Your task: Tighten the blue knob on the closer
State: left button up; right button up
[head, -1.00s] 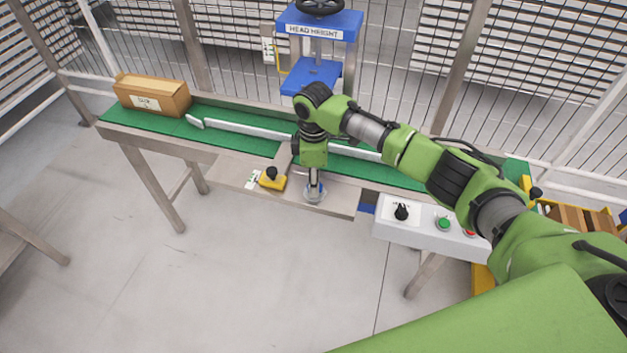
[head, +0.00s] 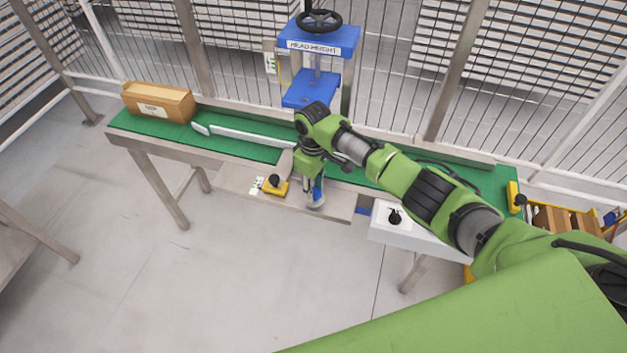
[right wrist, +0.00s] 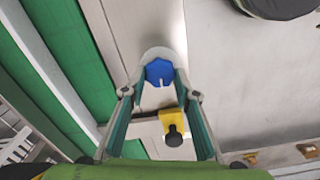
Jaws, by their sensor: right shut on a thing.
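The blue knob (right wrist: 159,72) shows in the right wrist view, on a pale round base, with a light mark on its near side. My right gripper (right wrist: 160,85) has a finger on each side of the knob and is shut on it. In the head view the right gripper (head: 315,190) points down at the front edge of the conveyor, slightly tilted; my arm and fingers hide most of the knob there. My left gripper is in neither view.
A yellow block with a black knob (head: 274,186) sits just left of the right gripper. A white control box (head: 400,228) is to the right. A cardboard box (head: 158,102) stands on the green belt (head: 240,145). A blue head-height press (head: 318,45) stands behind.

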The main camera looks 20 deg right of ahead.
jog(key=m+p, duration=0.3)
jog(key=m, duration=0.1)
jog(key=shift+r+m, duration=0.15)
jog(key=shift+m, duration=0.15)
jog(key=m+p, duration=0.3)
jog(key=m, duration=0.2)
jog(key=shift+d, duration=0.1)
jog(key=m+p, duration=0.1)
jog(key=m, duration=0.3)
jog(key=shift+w+d+m+p, duration=0.15)
jog(key=shift+m+p, duration=0.25)
jog(key=shift+m, duration=1.4)
jog(key=o, duration=1.1)
